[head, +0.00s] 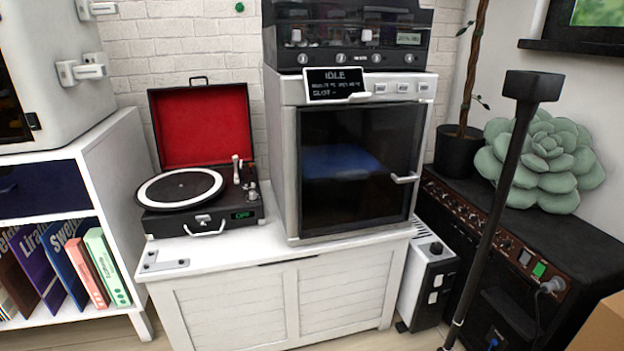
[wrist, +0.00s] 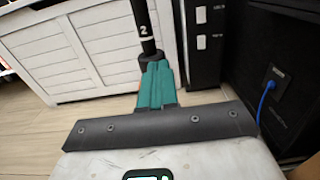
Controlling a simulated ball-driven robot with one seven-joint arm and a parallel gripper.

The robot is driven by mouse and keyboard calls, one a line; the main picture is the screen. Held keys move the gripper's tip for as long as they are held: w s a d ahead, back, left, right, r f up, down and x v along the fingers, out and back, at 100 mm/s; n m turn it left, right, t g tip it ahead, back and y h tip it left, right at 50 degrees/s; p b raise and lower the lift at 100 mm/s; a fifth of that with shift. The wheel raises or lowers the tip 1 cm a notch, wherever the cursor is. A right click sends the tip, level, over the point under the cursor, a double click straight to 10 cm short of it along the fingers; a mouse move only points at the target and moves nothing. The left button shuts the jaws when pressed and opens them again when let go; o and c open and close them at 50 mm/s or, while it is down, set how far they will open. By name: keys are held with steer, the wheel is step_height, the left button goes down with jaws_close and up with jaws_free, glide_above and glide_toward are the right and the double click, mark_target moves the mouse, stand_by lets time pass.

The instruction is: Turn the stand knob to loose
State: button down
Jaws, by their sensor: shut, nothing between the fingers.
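A black stand (head: 503,180) leans across the right of the head view, with a flat black block on top of its pole. I cannot tell whether that part is the knob, and no loose or tight marking is readable. My gripper (wrist: 157,70) shows in the wrist view with its teal fingers shut and empty, right in front of the dark part. Whether they touch it is unclear. The head view does not show my gripper.
A white chest (head: 230,310) carries a record player (head: 185,190) and a glass-fronted cabinet machine (head: 350,170). A black amplifier (head: 590,255) with a succulent (head: 545,160) on it stands behind the pole. A white-and-black box (head: 428,280) sits between chest and amplifier.

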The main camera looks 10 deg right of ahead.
steer(key=shift+w+a+f, duration=0.15)
steer(key=shift+a+f, duration=0.35)
steer(key=shift+f, duration=0.05)
steer(key=shift+a+r, duration=0.15)
steer(key=shift+a, duration=0.15)
steer(key=shift+a+p, duration=0.75)
steer(key=shift+a, duration=0.35)
steer(key=shift+s+a+f, duration=0.2)
steer(key=shift+a, duration=0.05)
steer(key=shift+r, duration=0.1)
steer(key=s+p, duration=0.1)
steer(key=s, duration=0.3)
steer(key=s+r+p, duration=0.1)
steer(key=shift+s+d+p, duration=0.3)
steer(key=shift+s+p, duration=0.05)
steer(key=shift+s, duration=0.05)
stand_by(0.4)
